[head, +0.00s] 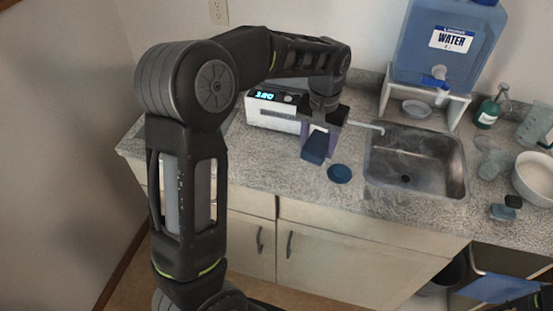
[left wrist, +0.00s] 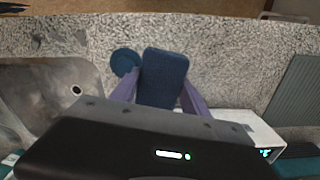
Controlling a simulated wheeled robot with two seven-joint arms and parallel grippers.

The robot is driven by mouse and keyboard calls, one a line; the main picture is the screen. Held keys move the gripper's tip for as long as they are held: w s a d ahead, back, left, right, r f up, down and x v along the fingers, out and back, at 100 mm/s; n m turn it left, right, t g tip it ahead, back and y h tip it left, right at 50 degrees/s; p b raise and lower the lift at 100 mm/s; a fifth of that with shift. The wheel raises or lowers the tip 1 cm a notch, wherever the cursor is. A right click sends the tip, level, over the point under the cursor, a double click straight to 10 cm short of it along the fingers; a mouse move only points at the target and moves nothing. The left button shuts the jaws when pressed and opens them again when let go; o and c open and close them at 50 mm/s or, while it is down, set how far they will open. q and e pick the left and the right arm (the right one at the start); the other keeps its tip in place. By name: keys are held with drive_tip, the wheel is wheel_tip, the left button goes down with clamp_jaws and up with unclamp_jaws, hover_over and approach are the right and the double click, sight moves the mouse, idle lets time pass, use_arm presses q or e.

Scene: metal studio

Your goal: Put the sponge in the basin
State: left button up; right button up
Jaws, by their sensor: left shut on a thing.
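The blue sponge (head: 315,147) is between the fingers of my left gripper (head: 321,132), which is shut on it just left of the sink. In the left wrist view the sponge (left wrist: 163,78) shows as a rounded dark-blue block between the two purple fingers. I cannot tell whether its lower end touches the counter. The basin (head: 415,160) is a metal sink set in the counter, to the right of the gripper; its inside looks empty apart from the drain. Part of the basin (left wrist: 50,85) shows at the left of the left wrist view.
A round blue disc (head: 340,174) lies on the speckled counter (head: 270,165) between gripper and sink. A white device (head: 272,112) with a lit display stands behind left. A water tank (head: 450,42), green bottle (head: 487,114) and white bowl (head: 535,180) stand around the sink.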

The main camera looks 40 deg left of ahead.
use_arm(q)
drive_tip(key=s+a+r+n, duration=0.1)
drive_tip(key=a+r, duration=0.1)
drive_tip(key=a, duration=0.3)
drive_tip(key=s+a+r+n, duration=0.1)
drive_tip(key=s+a, duration=0.1)
drive_tip(key=a, duration=0.3)
drive_tip(key=shift+s+a+r+b, duration=0.2)
drive_tip(key=shift+s+r+b, duration=0.1)
drive_tip(key=shift+r, duration=0.05)
drive_tip(key=p, duration=0.1)
hover_over(276, 159)
drive_tip(key=shift+f, duration=3.15)
wheel_tip(276, 159, down, 4)
drive_tip(key=shift+r+p, duration=0.2)
drive_tip(key=shift+p, duration=0.25)
drive_tip(key=shift+f, duration=0.15)
